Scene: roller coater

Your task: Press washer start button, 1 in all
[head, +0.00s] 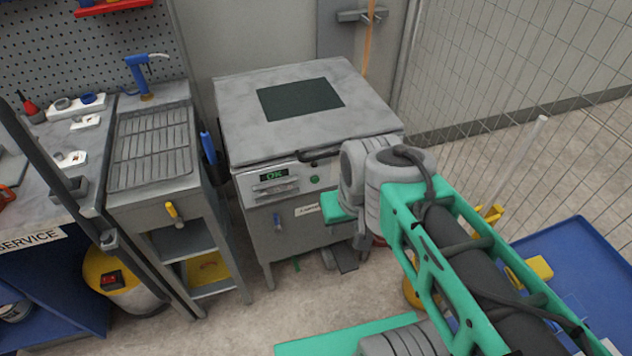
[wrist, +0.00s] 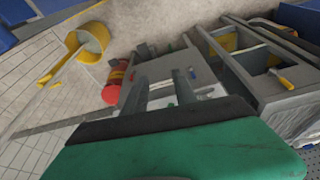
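The washer is a grey metal cabinet (head: 300,225) with a flat lid and a dark window on top. Its front panel has a lit display (head: 274,175) reading "OK" and a round green button (head: 314,179) at the right. My arm covers the panel's right end in the head view. My gripper is mostly hidden there behind the arm, low in front of the cabinet's right side. In the wrist view, my gripper (wrist: 160,92) shows two grey fingers apart with nothing held between them.
A sink stand (head: 155,190) with a blue tap is left of the washer. A service bench stands further left. A wire mesh fence (head: 530,70) and blue table (head: 580,260) are at right. A yellow bucket (wrist: 90,40) and a red object (wrist: 114,82) stand on the floor.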

